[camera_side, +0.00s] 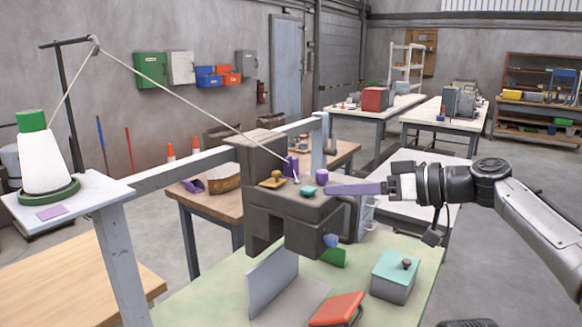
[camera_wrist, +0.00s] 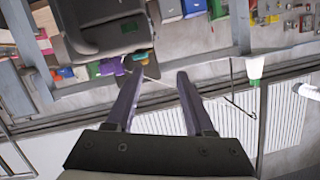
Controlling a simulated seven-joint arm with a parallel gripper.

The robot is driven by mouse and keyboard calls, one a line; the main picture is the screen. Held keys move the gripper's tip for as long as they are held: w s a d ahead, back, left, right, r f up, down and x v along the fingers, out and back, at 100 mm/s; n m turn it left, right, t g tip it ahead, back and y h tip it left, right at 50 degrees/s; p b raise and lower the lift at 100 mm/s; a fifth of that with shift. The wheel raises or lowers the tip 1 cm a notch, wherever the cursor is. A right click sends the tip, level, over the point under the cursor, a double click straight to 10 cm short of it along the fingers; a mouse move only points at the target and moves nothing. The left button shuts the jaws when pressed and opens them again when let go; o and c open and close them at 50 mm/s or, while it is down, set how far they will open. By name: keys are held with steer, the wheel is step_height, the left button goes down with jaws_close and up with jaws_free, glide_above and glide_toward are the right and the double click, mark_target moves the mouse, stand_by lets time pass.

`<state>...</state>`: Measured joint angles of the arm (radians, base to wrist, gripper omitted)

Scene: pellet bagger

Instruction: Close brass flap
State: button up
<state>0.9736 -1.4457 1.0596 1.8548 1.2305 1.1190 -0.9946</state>
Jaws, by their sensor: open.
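A small brass-yellow piece (camera_side: 271,181) with a raised knob, apparently the brass flap, sits on top of the dark grey machine head (camera_side: 290,205) in the side view. I cannot tell how far open it stands. My gripper (camera_side: 330,189) has long purple fingers and reaches in from the right, near the head's right edge and to the right of the brass piece. In the wrist view the gripper (camera_wrist: 154,75) is open, with nothing between its fingers. I cannot make out the brass piece in the wrist view.
Purple and teal parts (camera_side: 307,190) stand on the head between the brass piece and my fingers. A thread runs down to the head from the stand at left. A teal box (camera_side: 394,277) and a red-orange piece (camera_side: 338,309) are on the green table (camera_side: 205,300) below.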

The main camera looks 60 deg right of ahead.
steer(key=s+d+r+m+g+h, duration=0.25)
steer(key=s+r+m+g, duration=0.35)
steer(key=r+g, duration=0.4)
steer(key=w+d+r+m+g+h, duration=0.1)
steer(key=w+d+r+m, duration=0.2)
steer(key=w+d+r, duration=0.15)
steer(key=n+h, duration=0.1)
steer(key=n, duration=0.2)
glide_above(276, 172)
steer(key=s+a, duration=0.4)
steer(key=f, duration=0.2)
steer(key=shift+g, duration=0.4)
steer(key=x, duration=1.3)
steer(key=shift+d+r, duration=0.1)
steer(key=shift+d, duration=0.1)
steer(key=shift+c, duration=0.2)
jaws_close()
